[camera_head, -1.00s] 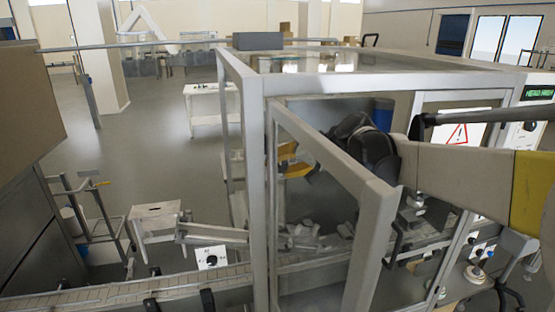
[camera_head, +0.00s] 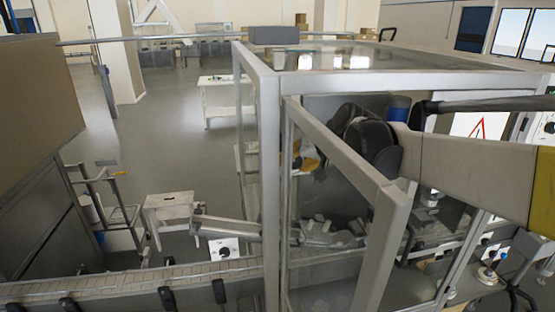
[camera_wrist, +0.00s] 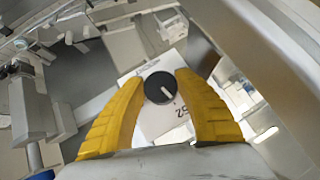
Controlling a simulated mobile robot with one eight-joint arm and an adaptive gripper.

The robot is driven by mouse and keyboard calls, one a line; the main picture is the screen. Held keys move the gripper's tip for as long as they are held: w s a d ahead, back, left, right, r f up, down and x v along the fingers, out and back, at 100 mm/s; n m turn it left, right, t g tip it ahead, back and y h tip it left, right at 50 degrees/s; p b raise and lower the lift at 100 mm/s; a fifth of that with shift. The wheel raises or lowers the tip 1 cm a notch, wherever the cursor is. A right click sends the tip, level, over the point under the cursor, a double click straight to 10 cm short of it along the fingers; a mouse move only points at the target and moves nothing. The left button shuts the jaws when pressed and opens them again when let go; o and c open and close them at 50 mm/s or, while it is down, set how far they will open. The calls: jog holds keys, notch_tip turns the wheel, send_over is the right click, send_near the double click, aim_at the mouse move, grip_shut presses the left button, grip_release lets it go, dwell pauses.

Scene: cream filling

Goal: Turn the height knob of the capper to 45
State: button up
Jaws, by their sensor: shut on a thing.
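The height knob (camera_wrist: 159,87) is a round black dial with a short white pointer mark. In the wrist view it sits on a white plate (camera_wrist: 150,124) with black digits, a 2 and a 5 readable at the lower right. The pointer slants toward the lower right, near those digits. My gripper (camera_wrist: 160,84) has its yellow fingers shut on the knob, one on each side. In the head view my gripper (camera_head: 308,163) shows only as a patch of yellow inside the framed enclosure, mostly hidden by my black wrist. The knob it holds cannot be made out there.
The enclosure's grey frame (camera_head: 268,190) and slanting open door frame (camera_head: 345,155) stand close around my arm. A conveyor (camera_head: 130,282) runs along the front. Another white box with a black knob (camera_head: 226,250) stands behind it.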

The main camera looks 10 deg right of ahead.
jog(key=o, duration=1.2)
jog(key=v, duration=1.2)
